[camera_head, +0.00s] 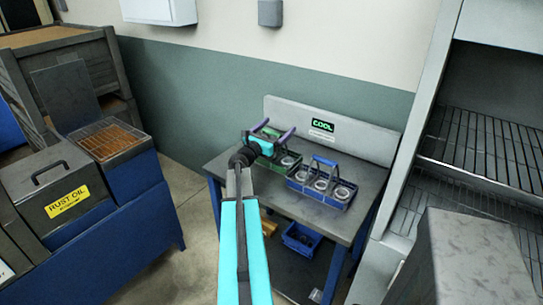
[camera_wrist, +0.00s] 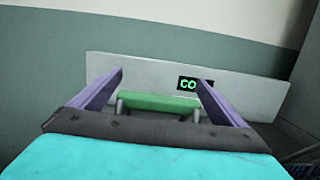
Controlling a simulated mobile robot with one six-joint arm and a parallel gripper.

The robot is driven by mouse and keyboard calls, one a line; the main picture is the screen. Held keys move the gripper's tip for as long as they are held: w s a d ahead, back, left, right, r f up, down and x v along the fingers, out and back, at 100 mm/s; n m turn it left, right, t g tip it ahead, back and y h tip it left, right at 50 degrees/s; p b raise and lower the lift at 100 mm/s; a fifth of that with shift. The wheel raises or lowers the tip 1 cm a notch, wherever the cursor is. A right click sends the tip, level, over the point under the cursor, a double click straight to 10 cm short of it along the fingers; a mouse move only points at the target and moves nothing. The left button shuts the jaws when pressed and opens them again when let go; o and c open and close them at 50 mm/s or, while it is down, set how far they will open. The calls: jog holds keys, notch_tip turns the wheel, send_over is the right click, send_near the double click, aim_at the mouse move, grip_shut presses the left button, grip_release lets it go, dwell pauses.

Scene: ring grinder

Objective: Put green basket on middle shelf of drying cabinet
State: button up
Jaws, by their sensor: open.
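The green basket (camera_head: 286,163) stands on a grey table, with pale rings in it, partly hidden behind my gripper in the head view. Its green handle (camera_wrist: 158,103) shows in the wrist view, between and beyond my two purple fingers. My gripper (camera_head: 279,129) is open above the basket, its fingers spread and apart from the handle. The drying cabinet (camera_head: 433,105) stands open at the right, with wire shelves (camera_head: 487,148) inside. Its lower part is hidden by a grey block in front.
A blue basket (camera_head: 323,184) with several rings stands right of the green one on the table (camera_head: 297,206). A small blue bin (camera_head: 301,238) sits beneath. A grey block (camera_head: 470,262) fills the lower right. A rust oil tank (camera_head: 62,195) stands at left.

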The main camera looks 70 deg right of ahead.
jog(key=c, duration=2)
jog(key=shift+o, duration=0.2)
jog(key=shift+r, duration=0.15)
notch_tip(320, 180, up, 10)
jog(key=b, duration=0.1)
